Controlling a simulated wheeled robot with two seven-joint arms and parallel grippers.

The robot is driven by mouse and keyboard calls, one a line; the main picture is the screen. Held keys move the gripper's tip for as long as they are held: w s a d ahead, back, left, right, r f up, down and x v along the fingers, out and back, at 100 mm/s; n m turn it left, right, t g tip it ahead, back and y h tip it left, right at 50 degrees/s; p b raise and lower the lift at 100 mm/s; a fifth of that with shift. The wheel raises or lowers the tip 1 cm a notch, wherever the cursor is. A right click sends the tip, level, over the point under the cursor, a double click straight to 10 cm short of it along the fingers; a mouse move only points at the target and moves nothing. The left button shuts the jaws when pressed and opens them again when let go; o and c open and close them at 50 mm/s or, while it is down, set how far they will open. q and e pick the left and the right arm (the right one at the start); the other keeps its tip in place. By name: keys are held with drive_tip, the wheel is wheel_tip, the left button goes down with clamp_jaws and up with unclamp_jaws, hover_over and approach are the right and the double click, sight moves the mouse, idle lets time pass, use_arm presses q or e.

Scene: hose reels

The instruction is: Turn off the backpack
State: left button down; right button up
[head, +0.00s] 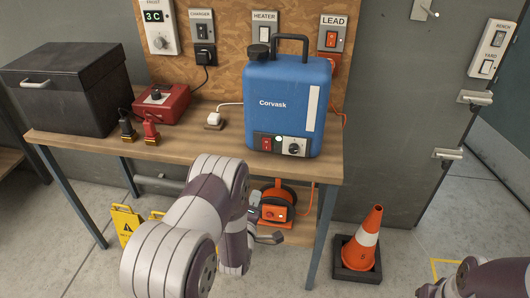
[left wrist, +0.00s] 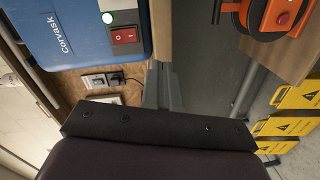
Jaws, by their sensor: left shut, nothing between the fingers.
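The blue Corvask backpack (head: 285,88) stands upright on the wooden bench. Low on its front are a red rocker switch (head: 266,142), a small light and a dark knob (head: 294,148).
The bench (head: 200,150) also holds a black box (head: 70,90), a red unit (head: 162,103) and a white plug. An orange hose reel (head: 277,212) sits beneath. An orange cone (head: 366,240) and yellow signs (head: 126,222) stand on the floor. Labelled switches line the wall board.

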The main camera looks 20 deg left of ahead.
sight(267, 142)
use_arm(q)
wheel_tip(267, 142, up, 5)
drive_tip(key=n+t, duration=0.2)
drive_tip(key=shift+w+f+n+t+y, duration=0.1)
drive_tip(key=shift+w+n+t+y, duration=0.05)
drive_tip(key=shift+n+t+y, duration=0.2)
drive_tip(key=p+x, duration=0.1)
drive_tip(key=x, duration=1.3)
drive_tip(key=shift+w, duration=0.1)
